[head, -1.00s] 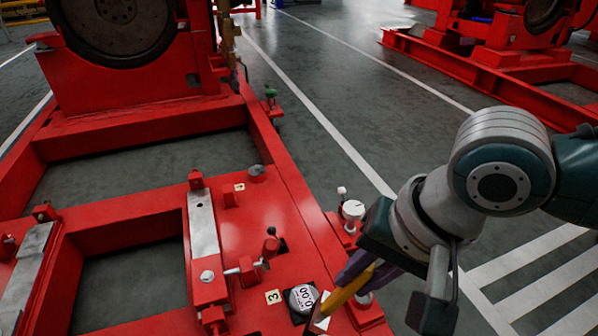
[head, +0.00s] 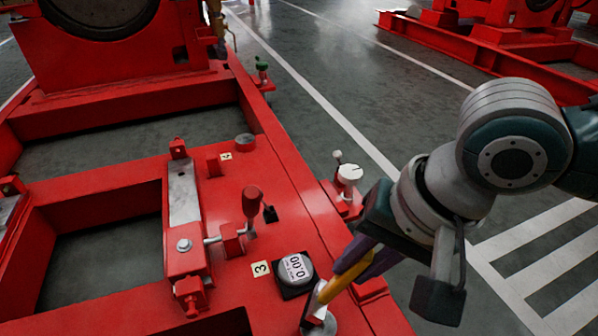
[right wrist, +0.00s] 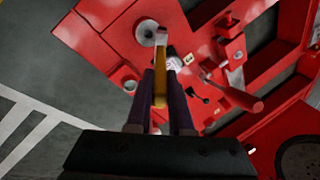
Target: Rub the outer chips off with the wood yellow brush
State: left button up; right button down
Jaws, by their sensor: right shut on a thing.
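My right gripper (head: 372,258) is shut on the yellow brush (head: 344,277). The brush slants down and left to a pale head at the lower edge of the head view. In the right wrist view the brush (right wrist: 160,87) stands between the two dark purple fingers, with its head beside a round grey metal pad (right wrist: 146,34). The pad (head: 322,327) also shows at the bottom of the head view, partly behind the brush head. I cannot tell whether they touch. Chips are too small to make out. My left gripper is not in view.
A white-topped knob (head: 349,174) stands on the frame's right side. Open grey floor lies to the right.

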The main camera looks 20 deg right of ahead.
jog(key=shift+f, duration=0.3)
dwell(0.4)
jog(key=shift+p, duration=0.45)
